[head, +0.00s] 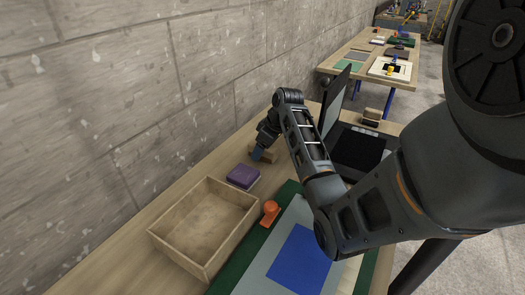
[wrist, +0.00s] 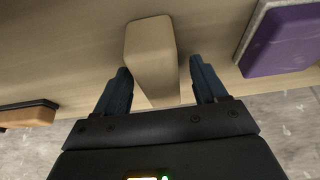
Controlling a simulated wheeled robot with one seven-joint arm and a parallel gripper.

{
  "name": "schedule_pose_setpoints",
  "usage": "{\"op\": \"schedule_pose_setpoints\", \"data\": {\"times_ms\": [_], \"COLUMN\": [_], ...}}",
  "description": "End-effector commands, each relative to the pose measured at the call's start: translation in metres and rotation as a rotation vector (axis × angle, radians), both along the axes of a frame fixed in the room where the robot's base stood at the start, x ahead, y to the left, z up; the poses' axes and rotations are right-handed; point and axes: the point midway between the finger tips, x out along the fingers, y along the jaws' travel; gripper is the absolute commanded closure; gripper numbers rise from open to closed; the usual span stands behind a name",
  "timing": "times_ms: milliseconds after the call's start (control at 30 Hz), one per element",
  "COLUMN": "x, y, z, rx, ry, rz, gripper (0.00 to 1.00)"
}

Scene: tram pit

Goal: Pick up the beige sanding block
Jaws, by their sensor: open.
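The beige sanding block (wrist: 151,50) lies on the wooden table, seen in the wrist view between the two fingers of my gripper (wrist: 160,82). The fingers are open, one on each side of the block, with a gap on both sides. The block's far end reaches beyond the fingertips, and its near end runs down toward the gripper's body. In the head view my gripper (head: 257,152) is low over the table by the wall, and the block (head: 266,156) shows only partly beside it.
A purple block (head: 243,175) lies close to my gripper, and it also shows in the wrist view (wrist: 284,42). A wooden tray (head: 183,237), an orange object (head: 270,212) and a green mat (head: 248,262) are nearer. A dark laptop-like object (head: 357,148) stands beyond my arm.

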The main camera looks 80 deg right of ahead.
Motion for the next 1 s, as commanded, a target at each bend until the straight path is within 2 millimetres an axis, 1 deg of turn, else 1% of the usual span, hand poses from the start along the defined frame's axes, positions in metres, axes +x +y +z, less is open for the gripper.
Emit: {"op": "schedule_pose_setpoints", "data": {"times_ms": [100,567,1000], "x": [0.0014,0.0017,0.0016], "y": [-0.0004,-0.0002,-0.0003], "z": [-0.0043,-0.0055,-0.0054], "rx": [0.000,0.000,0.000], "ry": [0.000,0.000,0.000], "rz": [0.000,0.001,0.000], "gripper": [0.29,0.30,0.72]}}
